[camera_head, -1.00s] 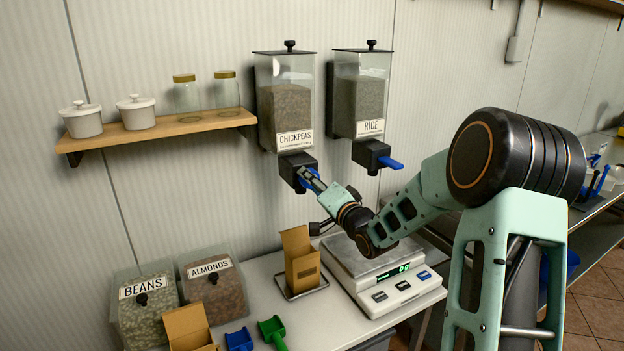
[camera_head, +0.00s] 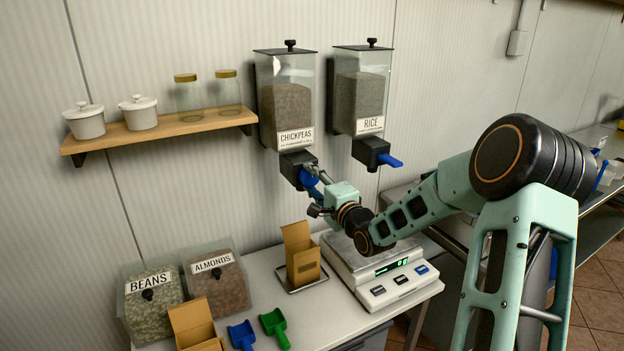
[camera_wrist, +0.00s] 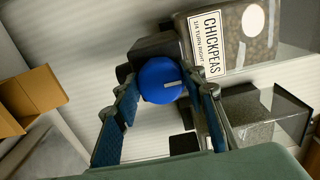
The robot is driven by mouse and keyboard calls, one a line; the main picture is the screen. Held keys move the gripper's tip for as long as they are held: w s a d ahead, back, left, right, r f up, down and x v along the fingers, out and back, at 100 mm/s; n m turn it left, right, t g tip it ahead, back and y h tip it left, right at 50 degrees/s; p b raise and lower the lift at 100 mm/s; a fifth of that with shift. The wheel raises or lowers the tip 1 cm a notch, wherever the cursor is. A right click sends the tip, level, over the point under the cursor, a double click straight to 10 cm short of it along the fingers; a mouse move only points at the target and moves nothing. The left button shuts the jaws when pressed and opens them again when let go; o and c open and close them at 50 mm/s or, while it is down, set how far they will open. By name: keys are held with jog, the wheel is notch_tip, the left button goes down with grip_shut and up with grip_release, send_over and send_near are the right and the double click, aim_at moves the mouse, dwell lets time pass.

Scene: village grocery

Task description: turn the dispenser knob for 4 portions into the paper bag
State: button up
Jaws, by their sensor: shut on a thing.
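The chickpeas dispenser (camera_head: 287,105) hangs on the wall, its label upright and its clear hopper mostly full. In the head view my gripper (camera_head: 312,179) covers part of the knob. The brown paper bag (camera_head: 302,265) stands open on a small tray below the dispenser. Its inside is hidden. It also shows at the left of the wrist view (camera_wrist: 36,92).
The rice dispenser (camera_head: 361,95) with its blue handle is to the right. A scale (camera_head: 375,266) stands beside the bag under my arm. Beans (camera_head: 152,304) and almonds (camera_head: 217,285) bins, another brown bag (camera_head: 195,325) and blue and green scoops (camera_head: 272,325) are at the front left.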

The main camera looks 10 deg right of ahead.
dwell(0.4)
jog(key=o, duration=1.2)
jog(key=shift+c, duration=0.2)
jog(key=v, duration=1.2)
